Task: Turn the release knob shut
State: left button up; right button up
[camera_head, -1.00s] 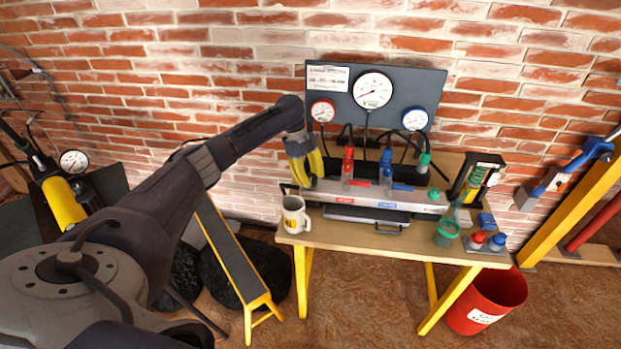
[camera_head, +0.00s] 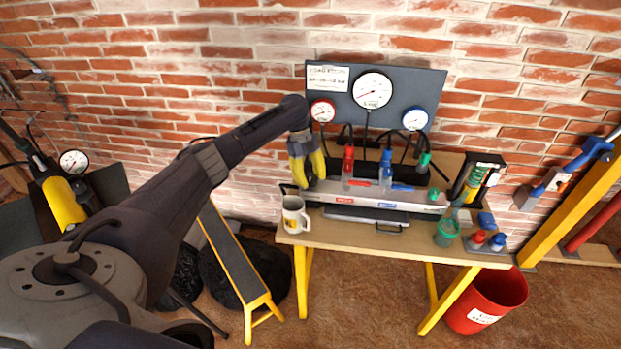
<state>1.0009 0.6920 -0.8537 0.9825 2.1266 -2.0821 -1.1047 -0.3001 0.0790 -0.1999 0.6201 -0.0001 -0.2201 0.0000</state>
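A grey manifold block (camera_head: 350,199) lies along the back of the workbench, with red and blue levers and fittings on top. A small green knob (camera_head: 433,195) sits at its right end; I cannot tell whether this is the release knob. My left gripper (camera_head: 309,184) points down at the manifold's left end, its yellow fingers close to or touching it. The gripper hides what is behind and under it, and whether its fingers are apart or closed on something is not clear. My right gripper is out of view.
A white mug (camera_head: 295,215) stands at the bench's front left corner, near my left gripper. A gauge panel (camera_head: 410,82) rises behind the manifold. A red bucket (camera_head: 490,300) stands on the floor.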

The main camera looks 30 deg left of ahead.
pick_arm(q)
jog(key=o, duration=0.4)
jog(key=v, duration=1.2)
dwell(0.3)
